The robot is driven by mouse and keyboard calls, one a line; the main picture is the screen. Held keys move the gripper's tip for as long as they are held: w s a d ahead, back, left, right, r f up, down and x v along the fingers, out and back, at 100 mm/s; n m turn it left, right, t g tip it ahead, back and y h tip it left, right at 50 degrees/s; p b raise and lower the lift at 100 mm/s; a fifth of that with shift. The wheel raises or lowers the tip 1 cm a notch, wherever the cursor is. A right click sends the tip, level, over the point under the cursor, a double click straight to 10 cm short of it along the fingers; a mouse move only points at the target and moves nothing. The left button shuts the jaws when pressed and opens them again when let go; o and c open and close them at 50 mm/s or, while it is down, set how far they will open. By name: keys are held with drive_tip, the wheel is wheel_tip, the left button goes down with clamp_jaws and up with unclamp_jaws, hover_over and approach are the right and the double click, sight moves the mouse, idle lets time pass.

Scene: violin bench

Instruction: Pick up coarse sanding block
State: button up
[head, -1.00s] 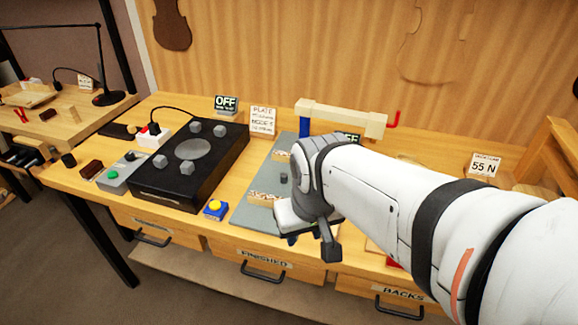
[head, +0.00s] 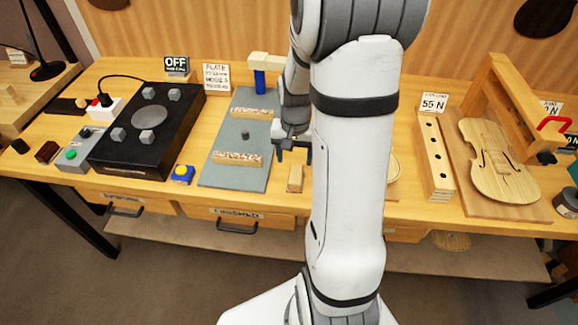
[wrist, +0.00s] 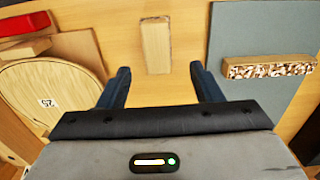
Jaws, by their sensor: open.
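A small plain tan block (head: 295,178) lies on the bench just right of the grey plate; it also shows in the wrist view (wrist: 156,45). It looks like the sanding block, but no grit or label is readable. My gripper (head: 293,150) is open and empty, just behind the block in the head view. In the wrist view the block lies ahead of and between the open fingertips (wrist: 159,70), apart from both.
The grey plate (head: 205,174) carries two speckled-faced strips (head: 238,158). In the wrist view, a round wooden piece (wrist: 50,90) and a red object (wrist: 25,23) lie left. A black machine (head: 130,165), a holed wooden rack (head: 434,160) and a violin body (head: 505,180) stand farther off.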

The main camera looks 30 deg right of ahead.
sight(296, 174)
drive_tip(key=f, duration=0.4)
drive_tip(key=f+p, duration=0.1)
drive_tip(key=f, duration=0.2)
drive_tip(key=shift+s+d+f, duration=0.1)
drive_tip(key=shift+s+f, duration=0.1)
drive_tip(key=shift+f, duration=0.15)
drive_tip(key=c, duration=1.1)
wheel_tip(296, 174, up, 10)
drive_tip(key=shift+r+b, duration=0.1)
drive_tip(key=shift+b, duration=0.25)
